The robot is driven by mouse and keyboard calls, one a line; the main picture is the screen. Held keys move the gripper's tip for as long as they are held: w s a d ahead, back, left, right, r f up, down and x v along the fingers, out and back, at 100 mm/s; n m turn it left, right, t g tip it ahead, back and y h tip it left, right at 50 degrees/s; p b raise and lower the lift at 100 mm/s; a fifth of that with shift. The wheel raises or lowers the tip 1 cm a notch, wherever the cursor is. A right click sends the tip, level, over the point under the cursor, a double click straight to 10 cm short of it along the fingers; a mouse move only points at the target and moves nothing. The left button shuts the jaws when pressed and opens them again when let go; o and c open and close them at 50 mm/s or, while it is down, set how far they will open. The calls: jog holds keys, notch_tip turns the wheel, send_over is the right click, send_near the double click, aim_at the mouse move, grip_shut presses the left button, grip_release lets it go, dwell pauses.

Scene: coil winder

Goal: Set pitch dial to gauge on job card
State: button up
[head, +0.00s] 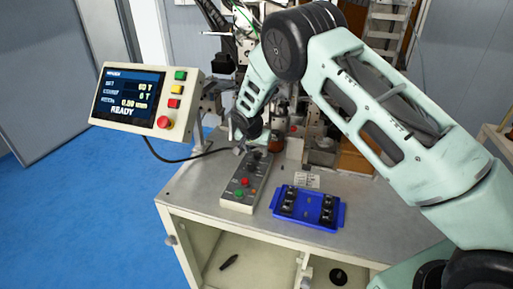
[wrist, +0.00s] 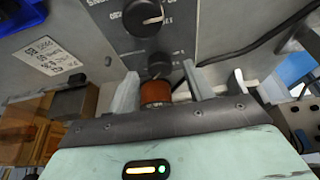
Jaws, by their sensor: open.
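The grey control box (head: 243,188) stands on the bench, with a black dial (head: 252,166) at its far end and coloured buttons nearer. In the wrist view, its panel carries a large black knob (wrist: 143,17) with numbers around it, and a smaller dark knob (wrist: 158,62); their labels are too blurred to read. My gripper (wrist: 160,80) is open near the smaller knob; I cannot tell whether it touches. In the head view, my gripper (head: 240,146) is over the box's far end. The white job card (head: 306,180) lies on the bench, its print unreadable; it also shows in the wrist view (wrist: 48,55).
A display panel (head: 131,96) at left reads READY, with values above and a red stop button. A blue tray (head: 306,222) of black parts sits right of the box. A brown-orange cylinder (wrist: 155,92) shows between my fingers. Winder machinery crowds the back.

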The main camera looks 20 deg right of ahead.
jog(key=shift+x, duration=0.75)
jog(key=shift+c, duration=0.3)
jog(key=c, duration=0.9)
